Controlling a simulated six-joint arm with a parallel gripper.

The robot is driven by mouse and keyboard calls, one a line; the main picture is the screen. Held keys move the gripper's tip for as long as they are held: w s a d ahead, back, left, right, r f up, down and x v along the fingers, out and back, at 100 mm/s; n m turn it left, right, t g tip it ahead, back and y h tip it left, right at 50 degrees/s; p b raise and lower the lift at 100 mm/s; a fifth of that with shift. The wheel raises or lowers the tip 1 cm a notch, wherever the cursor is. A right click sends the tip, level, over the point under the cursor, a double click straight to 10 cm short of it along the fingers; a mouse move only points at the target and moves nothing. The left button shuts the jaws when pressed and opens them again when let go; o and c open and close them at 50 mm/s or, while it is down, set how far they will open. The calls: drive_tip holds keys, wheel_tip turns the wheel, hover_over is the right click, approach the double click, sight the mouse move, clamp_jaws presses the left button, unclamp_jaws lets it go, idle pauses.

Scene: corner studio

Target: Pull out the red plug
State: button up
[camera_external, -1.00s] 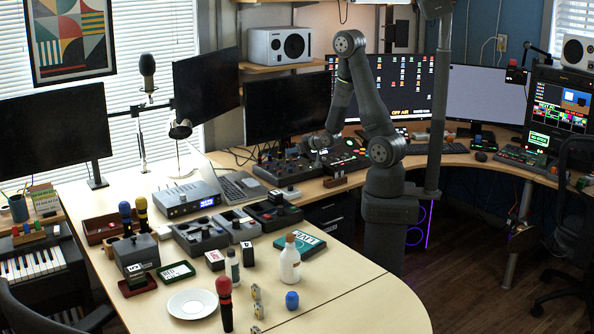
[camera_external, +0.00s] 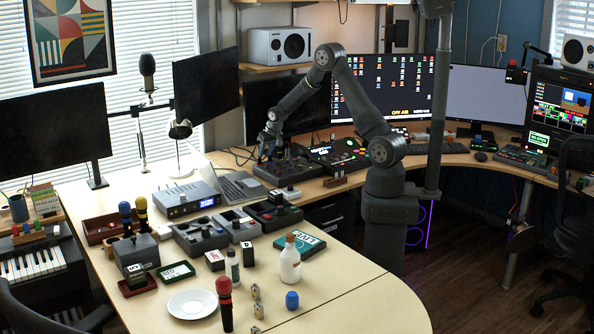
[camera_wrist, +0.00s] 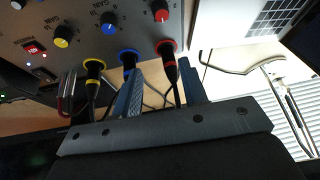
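The red plug (camera_wrist: 167,50) sits in the edge of a dark mixer panel (camera_wrist: 90,35) in the wrist view, with its cable running down from it. A blue plug (camera_wrist: 128,60) and a yellow plug (camera_wrist: 94,68) sit to its left in the same panel. My gripper (camera_wrist: 160,70) is open, with its two fingers pointing at the panel. The red plug lies between the fingers, closer to the right one; contact cannot be told. The left finger's tip is close to the blue plug. In the external view my gripper (camera_external: 266,146) is down at the mixer (camera_external: 285,168); the plugs are too small there.
Red, blue and yellow knobs stand on the panel above the plugs. A laptop (camera_external: 240,187) lies to the left of the mixer, and a button console (camera_external: 338,154) to its right. A dark monitor (camera_external: 258,112) stands close behind my gripper. Loose cables hang around the fingers.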

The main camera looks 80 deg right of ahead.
sight(259, 158)
drive_tip(key=shift+w+d+r+g+y, duration=0.35)
drive_tip(key=shift+w+g, duration=0.15)
drive_tip(key=shift+w, duration=0.15)
drive_tip(key=shift+w+d+r+g+y, duration=0.25)
drive_tip(key=shift+w+r+g+y, duration=0.1)
drive_tip(key=shift+w+r+g, duration=0.3)
drive_tip(key=shift+w+d+r+m+g+y, duration=0.1)
drive_tip(key=shift+w+r+m+g+y, duration=0.15)
drive_tip(key=shift+r, duration=0.2)
drive_tip(key=shift+w+r+m+g+y, duration=0.1)
drive_tip(key=shift+w+r+g+y, duration=0.15)
drive_tip(key=shift+r, duration=0.2)
drive_tip(key=shift+r+g, duration=0.35)
drive_tip(key=shift+r, duration=0.25)
drive_tip(key=shift+f, duration=0.1)
drive_tip(key=shift+f, duration=4.45)
drive_tip(key=shift+c, duration=0.2)
clamp_jaws()
